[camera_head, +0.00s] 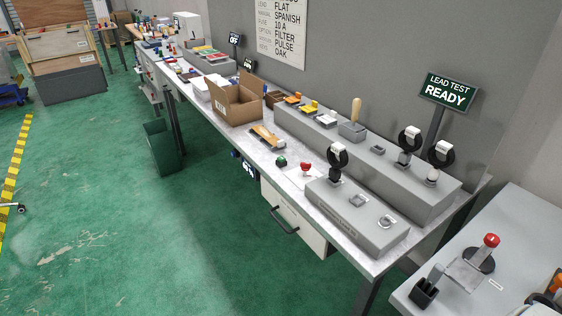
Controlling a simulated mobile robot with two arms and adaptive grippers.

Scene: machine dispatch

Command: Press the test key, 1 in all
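A green sign (446,91) reading "LEAD TEST READY" stands on a post behind the right end of the long workbench. A low grey box (345,215) at the bench's front right carries small grey fittings on top and a black round-headed piece (337,157) at its far end. A green button (281,161) and a red button (306,168) sit left of this box. No readable label marks which part is the test key. Neither of my grippers shows in this view.
A longer grey raised box (420,191) runs along the wall with several fittings. An open cardboard box (236,101) stands mid-bench. A second table (480,250) with a red-topped lever (491,241) is at lower right.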

